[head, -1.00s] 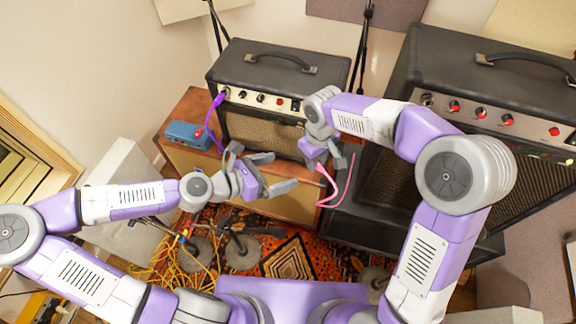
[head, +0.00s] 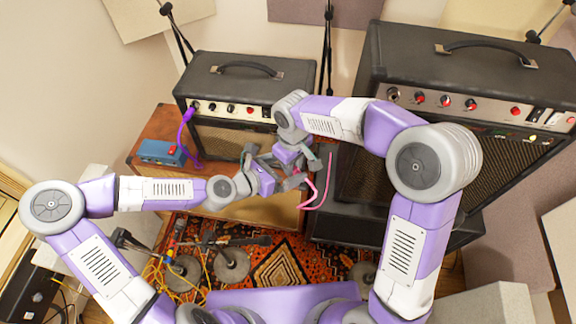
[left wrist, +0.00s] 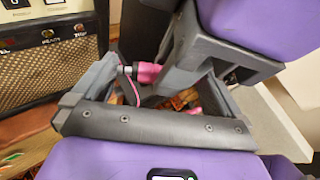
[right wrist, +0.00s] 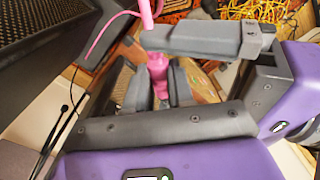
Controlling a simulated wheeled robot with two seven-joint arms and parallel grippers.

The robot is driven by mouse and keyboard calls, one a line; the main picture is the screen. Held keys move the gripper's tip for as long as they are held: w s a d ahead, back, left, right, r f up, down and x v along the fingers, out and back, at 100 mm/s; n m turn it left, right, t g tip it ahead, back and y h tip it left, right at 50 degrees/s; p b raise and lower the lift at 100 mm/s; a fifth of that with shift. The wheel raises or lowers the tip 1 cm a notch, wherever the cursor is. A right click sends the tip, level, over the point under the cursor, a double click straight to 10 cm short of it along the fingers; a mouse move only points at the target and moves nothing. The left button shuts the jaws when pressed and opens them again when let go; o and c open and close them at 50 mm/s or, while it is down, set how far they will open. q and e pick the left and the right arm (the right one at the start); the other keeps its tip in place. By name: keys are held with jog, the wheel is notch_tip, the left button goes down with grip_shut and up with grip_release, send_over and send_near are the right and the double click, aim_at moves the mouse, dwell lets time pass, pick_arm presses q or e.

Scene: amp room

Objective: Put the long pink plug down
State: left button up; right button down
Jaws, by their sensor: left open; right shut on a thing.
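The long pink plug (right wrist: 158,70) is held between the jaws of my right gripper (right wrist: 157,92), with its pink cable looping away. In the left wrist view the plug (left wrist: 148,73) shows its pink body and a metal tip pointing left. My right gripper (head: 290,165) hangs above the brown cabinet in the head view. My left gripper (head: 268,176) is open and close beside it, its fingers spread around the plug area in the left wrist view. Whether the left fingers touch the plug I cannot tell. In the head view the grippers mostly hide the plug; its cable (head: 312,192) shows.
A small black amp (head: 235,80) stands on the brown cabinet (head: 215,205), with a purple plug (head: 187,117) at its front and a blue pedal (head: 160,152) beside it. A larger amp (head: 460,70) stands right. Stands and yellow cables lie on the patterned rug (head: 280,265).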

pick_arm(q)
jog(key=shift+w+d+f, duration=0.25)
jog(key=shift+w+d, duration=0.05)
jog(key=shift+d, duration=0.2)
jog(key=shift+c, duration=0.3)
jog(key=shift+s, duration=0.1)
jog(key=c, duration=0.7)
pick_arm(e)
jog(key=c, duration=0.9)
grip_release()
